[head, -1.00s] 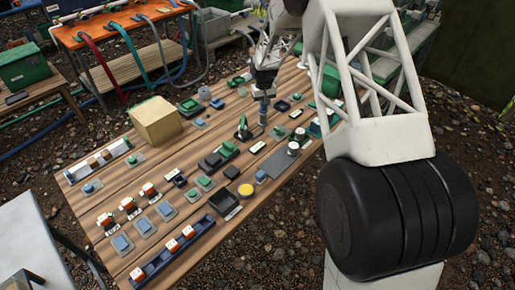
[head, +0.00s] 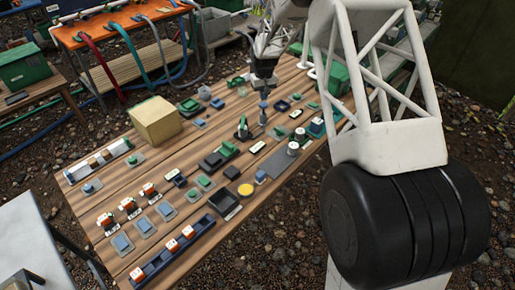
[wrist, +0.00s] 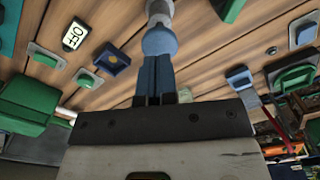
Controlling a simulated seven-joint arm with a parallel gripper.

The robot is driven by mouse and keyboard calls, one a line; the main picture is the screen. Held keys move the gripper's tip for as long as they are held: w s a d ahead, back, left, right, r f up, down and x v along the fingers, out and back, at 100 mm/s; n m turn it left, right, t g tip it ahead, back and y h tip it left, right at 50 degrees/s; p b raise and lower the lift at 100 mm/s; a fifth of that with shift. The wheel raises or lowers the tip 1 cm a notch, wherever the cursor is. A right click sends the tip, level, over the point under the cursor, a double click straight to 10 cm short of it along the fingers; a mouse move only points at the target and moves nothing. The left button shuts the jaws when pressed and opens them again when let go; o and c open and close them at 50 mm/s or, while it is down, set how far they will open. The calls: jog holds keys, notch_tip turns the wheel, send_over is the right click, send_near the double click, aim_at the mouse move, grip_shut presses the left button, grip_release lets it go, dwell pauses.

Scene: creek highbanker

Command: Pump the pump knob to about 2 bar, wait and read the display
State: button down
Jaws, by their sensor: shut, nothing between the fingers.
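My gripper (head: 264,95) points down over the middle right of the table, with its blue fingers closed together and nothing between them. In the wrist view the fingers (wrist: 158,75) end right at a rounded blue-grey knob on a pale stem (wrist: 160,12), which I take for the pump knob. In the head view it stands upright directly under the fingertips (head: 263,116). I cannot tell whether they touch. A small white display reading "OFF" (wrist: 75,33) lies on the table in the wrist view. No pressure figure can be read.
The wooden table (head: 185,148) carries many small switches, blocks and plates around the knob. A green lever (head: 242,130) stands just left of it. A tan box (head: 155,120) sits farther left. A large green housing (wrist: 30,105) is at the wrist view's left.

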aim_at(263, 103)
jog(key=shift+f, duration=0.1)
dwell(0.3)
jog(key=shift+f, duration=2.45)
jog(key=shift+r, duration=2.45)
jog(key=shift+f, duration=0.2)
jog(key=shift+f, duration=1.85)
jog(key=shift+r, duration=0.15)
jog(key=shift+r, duration=2)
